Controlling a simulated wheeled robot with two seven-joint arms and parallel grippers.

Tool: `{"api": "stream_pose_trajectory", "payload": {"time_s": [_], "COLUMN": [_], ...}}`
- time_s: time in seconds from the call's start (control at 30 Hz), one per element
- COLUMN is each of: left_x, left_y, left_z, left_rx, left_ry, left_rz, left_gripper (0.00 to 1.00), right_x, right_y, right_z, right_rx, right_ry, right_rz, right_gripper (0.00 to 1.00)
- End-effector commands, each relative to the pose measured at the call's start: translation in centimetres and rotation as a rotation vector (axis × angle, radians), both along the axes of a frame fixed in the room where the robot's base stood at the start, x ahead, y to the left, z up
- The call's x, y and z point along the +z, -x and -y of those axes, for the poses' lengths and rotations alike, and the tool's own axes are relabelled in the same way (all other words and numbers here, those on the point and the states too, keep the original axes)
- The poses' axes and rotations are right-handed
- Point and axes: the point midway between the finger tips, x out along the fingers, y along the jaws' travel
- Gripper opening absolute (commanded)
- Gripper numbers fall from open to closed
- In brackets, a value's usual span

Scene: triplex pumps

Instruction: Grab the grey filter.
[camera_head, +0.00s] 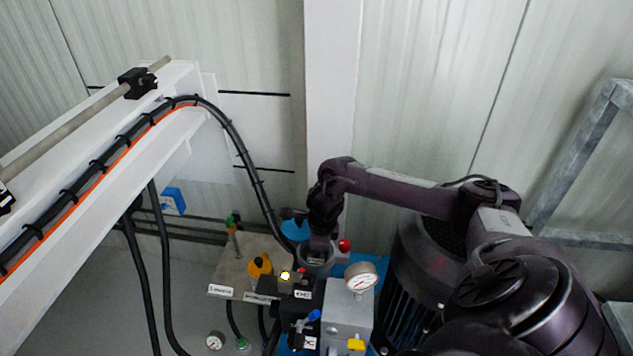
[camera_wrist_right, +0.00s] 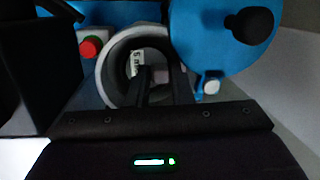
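The grey filter (camera_wrist_right: 109,68) is a round, hollow grey ring with a small white label inside, seen in the wrist view. In the head view the filter (camera_head: 318,266) shows just below my right gripper (camera_head: 320,246), mostly covered by it. In the wrist view the two dark fingers of my right gripper (camera_wrist_right: 161,78) reach into the ring's opening. A gap with a small lighter part shows between the fingers. Whether they press on anything is unclear. My left gripper is in neither view.
A red knob (camera_wrist_right: 90,47) sits left of the filter in the wrist view, with a blue part (camera_wrist_right: 205,55) at right. A white beam (camera_head: 100,160) with cables crosses the left.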

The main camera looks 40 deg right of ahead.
Motion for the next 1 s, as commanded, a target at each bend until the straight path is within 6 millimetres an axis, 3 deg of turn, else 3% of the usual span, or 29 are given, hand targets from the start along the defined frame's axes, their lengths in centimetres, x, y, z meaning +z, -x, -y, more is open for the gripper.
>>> {"api": "stream_pose_trajectory", "payload": {"time_s": [0.13, 0.67, 1.0], "left_x": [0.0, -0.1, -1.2], "left_y": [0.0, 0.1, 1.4], "left_z": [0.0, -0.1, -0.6], "left_rx": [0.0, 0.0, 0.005], "left_ry": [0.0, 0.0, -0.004], "left_rz": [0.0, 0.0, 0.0], "left_gripper": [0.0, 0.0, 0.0], "right_x": [0.0, 0.6, 5.9], "right_y": [0.0, 0.0, -0.3], "right_z": [0.0, 0.1, 0.3], "right_rx": [0.0, 0.0, -0.004], "right_ry": [0.0, 0.001, 0.005], "right_rz": [0.0, 0.001, 0.01], "right_gripper": [0.0, 0.0, 0.0]}}
